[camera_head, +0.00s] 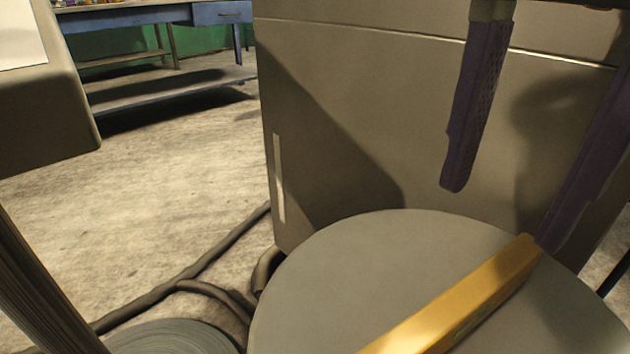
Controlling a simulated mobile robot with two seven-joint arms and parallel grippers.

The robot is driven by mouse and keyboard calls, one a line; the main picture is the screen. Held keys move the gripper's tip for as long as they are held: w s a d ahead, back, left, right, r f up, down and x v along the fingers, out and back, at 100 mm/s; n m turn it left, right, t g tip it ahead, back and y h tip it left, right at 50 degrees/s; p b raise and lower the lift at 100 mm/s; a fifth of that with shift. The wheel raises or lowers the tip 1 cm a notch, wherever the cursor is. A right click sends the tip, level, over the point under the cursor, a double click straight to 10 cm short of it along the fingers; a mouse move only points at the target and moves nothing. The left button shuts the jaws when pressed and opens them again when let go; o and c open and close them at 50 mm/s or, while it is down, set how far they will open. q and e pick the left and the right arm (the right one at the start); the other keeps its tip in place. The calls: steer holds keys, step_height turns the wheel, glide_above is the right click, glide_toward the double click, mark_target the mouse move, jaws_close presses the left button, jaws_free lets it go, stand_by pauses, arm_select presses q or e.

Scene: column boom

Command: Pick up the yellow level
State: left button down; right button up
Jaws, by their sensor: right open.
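The yellow level (462,305) lies on a round grey top (330,272) at the bottom right. It runs diagonally from the lower edge of the picture up to the right, and its near end is cut off. My right gripper (502,217) is open, with its two dark purple fingers pointing down and nothing between them. The left finger hangs above the back of the round top. The right finger's tip appears beside the level's far end; I cannot tell whether they touch. My left gripper is not in view.
A large beige cabinet-like block (340,130) stands right behind the round top. Dark cables or hoses (200,265) lie on the floor to the left. A blue workbench (150,15) with a lower shelf stands at the back left. The concrete floor (150,190) between is open.

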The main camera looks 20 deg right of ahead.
mark_target(468, 292)
steer(key=f+b, duration=0.1)
steer(key=f, duration=0.1)
steer(key=s+f+b, duration=0.1)
steer(key=f, duration=0.2)
steer(key=shift+s, duration=0.1)
steer(key=f+b, duration=0.1)
steer(key=f, duration=0.2)
steer(key=f+b, duration=0.1)
steer(key=f, duration=0.1)
steer(key=shift+w+f+b, duration=0.15)
steer(key=shift+w+b, duration=0.15)
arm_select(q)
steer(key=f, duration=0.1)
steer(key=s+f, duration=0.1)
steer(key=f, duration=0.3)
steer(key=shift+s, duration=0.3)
arm_select(e)
steer(key=shift+w, duration=0.1)
steer(key=shift+c, duration=1.2)
jaws_close()
